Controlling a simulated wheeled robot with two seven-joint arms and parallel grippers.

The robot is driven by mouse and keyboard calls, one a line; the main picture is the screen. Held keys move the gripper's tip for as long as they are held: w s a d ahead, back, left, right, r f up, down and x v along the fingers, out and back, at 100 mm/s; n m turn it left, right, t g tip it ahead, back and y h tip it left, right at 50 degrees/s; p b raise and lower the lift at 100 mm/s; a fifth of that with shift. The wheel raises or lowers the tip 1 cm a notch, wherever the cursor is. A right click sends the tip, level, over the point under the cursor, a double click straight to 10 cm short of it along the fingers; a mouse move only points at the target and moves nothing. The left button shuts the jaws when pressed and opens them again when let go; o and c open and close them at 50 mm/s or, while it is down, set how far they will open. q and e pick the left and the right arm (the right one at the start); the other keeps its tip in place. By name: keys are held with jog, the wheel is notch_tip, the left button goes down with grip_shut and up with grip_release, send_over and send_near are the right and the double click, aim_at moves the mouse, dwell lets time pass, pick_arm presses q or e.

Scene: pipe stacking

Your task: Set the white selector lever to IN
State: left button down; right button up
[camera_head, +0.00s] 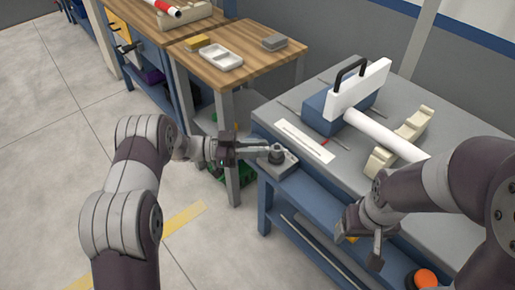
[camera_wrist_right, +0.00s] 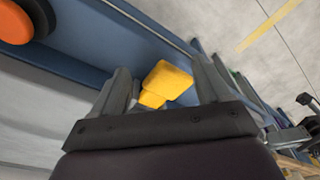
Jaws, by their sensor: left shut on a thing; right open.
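A grey selector block (camera_head: 282,168) with a dark round hub (camera_head: 277,154) sits at the near left corner of the grey bench (camera_head: 350,196). My left gripper (camera_head: 266,147) reaches in from the left with its fingers at the hub, shut on the selector lever. The lever is mostly hidden by the fingers, and its IN marking cannot be read. My right gripper (camera_head: 364,250) is open and empty near the bench's front edge. In the right wrist view its fingers (camera_wrist_right: 163,92) stand apart, with a yellow object (camera_wrist_right: 165,83) beyond them.
On the bench are a blue-and-white device with a black handle (camera_head: 349,80), a white pipe (camera_head: 385,135), a cream stepped support (camera_head: 400,143) and a white strip (camera_head: 303,141). An orange button (camera_head: 425,279) is at the front. A wooden table (camera_head: 238,62) stands behind left.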

pick_arm(q)
jog(key=c, duration=1.1)
grip_release()
pick_arm(e)
jog(key=shift+f, duration=0.1)
pick_arm(q)
jog(key=s+a, duration=0.1)
jog(key=a, duration=1.1)
jog(key=shift+a, duration=0.35)
